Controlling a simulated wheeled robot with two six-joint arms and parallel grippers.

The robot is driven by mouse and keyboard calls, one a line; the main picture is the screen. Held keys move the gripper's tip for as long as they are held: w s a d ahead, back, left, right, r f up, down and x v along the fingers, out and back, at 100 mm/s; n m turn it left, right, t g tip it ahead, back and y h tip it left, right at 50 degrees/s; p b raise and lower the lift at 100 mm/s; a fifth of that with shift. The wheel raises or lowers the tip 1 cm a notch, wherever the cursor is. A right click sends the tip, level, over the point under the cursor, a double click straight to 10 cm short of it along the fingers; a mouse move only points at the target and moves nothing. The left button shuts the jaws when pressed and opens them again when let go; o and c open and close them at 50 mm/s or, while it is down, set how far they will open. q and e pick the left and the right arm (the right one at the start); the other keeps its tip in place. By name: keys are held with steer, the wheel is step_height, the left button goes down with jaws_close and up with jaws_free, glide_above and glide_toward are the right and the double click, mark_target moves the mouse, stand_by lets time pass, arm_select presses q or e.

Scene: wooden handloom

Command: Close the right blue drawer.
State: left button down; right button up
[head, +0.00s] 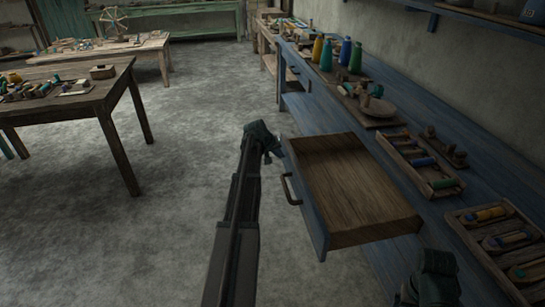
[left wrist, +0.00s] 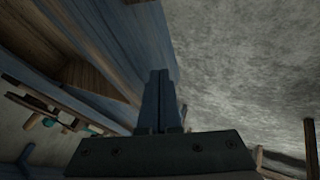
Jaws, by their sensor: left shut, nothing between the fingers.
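The blue drawer (head: 352,188) is pulled well out of the blue bench. Its wooden inside is empty, and its blue front with a dark handle (head: 290,189) faces left. My left gripper (head: 268,142) is at the far end of the drawer front, close beside its far corner; I cannot tell if it touches. In the left wrist view its fingers (left wrist: 158,78) are together and empty, with blue wood and the drawer's brown inside (left wrist: 88,77) to their left. A dark part of my right arm (head: 432,279) shows at the bottom right; its fingers cannot be made out.
The blue bench top (head: 455,215) holds wooden trays of spools (head: 418,162), shuttles (head: 510,240), a bowl (head: 378,108) and coloured bottles (head: 345,52). A wooden table (head: 95,98) stands at left. The floor left of the drawer is clear.

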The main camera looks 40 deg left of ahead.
arm_select(q)
steer(key=shift+w+d, duration=0.25)
steer(key=shift+w, duration=0.05)
steer(key=w+d, duration=0.6)
steer(key=w, duration=0.1)
steer(key=w+d, duration=0.7)
steer(key=w, duration=0.1)
steer(key=w+d, duration=0.6)
steer(key=w, duration=0.1)
steer(key=shift+w+d, duration=0.2)
steer(key=shift+w, duration=0.1)
steer(key=shift+s+a, duration=0.1)
steer(key=shift+s, duration=0.05)
